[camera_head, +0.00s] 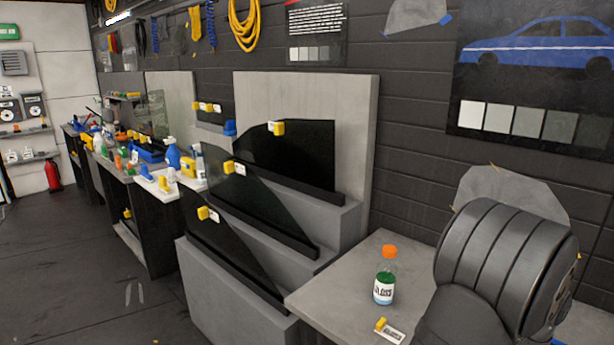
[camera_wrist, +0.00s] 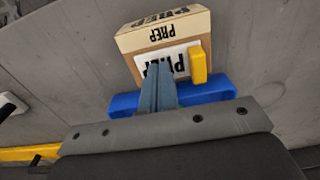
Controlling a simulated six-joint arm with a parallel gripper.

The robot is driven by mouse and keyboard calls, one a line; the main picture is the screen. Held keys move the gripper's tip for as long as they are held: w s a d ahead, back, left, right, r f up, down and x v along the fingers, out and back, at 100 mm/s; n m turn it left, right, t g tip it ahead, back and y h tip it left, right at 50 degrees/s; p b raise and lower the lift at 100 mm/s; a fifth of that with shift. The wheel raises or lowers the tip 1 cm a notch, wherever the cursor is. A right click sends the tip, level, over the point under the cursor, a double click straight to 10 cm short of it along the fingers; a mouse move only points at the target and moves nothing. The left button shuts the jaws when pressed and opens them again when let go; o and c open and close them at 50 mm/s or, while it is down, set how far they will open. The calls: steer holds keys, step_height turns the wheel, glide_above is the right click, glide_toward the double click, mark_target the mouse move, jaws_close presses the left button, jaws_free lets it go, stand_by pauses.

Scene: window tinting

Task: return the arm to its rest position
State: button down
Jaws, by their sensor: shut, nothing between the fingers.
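My gripper (camera_wrist: 159,68) shows in the wrist view. Its two blue-grey fingers are together with nothing between them. They point toward a light wooden block marked PREP (camera_wrist: 165,33), in front of its white label; I cannot tell the distance. In the head view my dark arm (camera_head: 505,265) fills the lower right, and the gripper itself is out of that picture.
In the wrist view a blue object (camera_wrist: 208,94) lies behind the fingers, partly hidden, and a yellow piece (camera_wrist: 198,63) is beside the label.

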step_height(320, 180, up, 6)
steer(key=shift+r, duration=0.1)
step_height(320, 180, down, 6)
steer(key=shift+f, duration=0.1)
step_height(320, 180, up, 17)
steer(key=w+a, duration=0.1)
step_height(320, 180, down, 10)
steer(key=shift+w+a+r, duration=0.15)
steer(key=shift+a+r, duration=0.1)
stand_by(1.4)
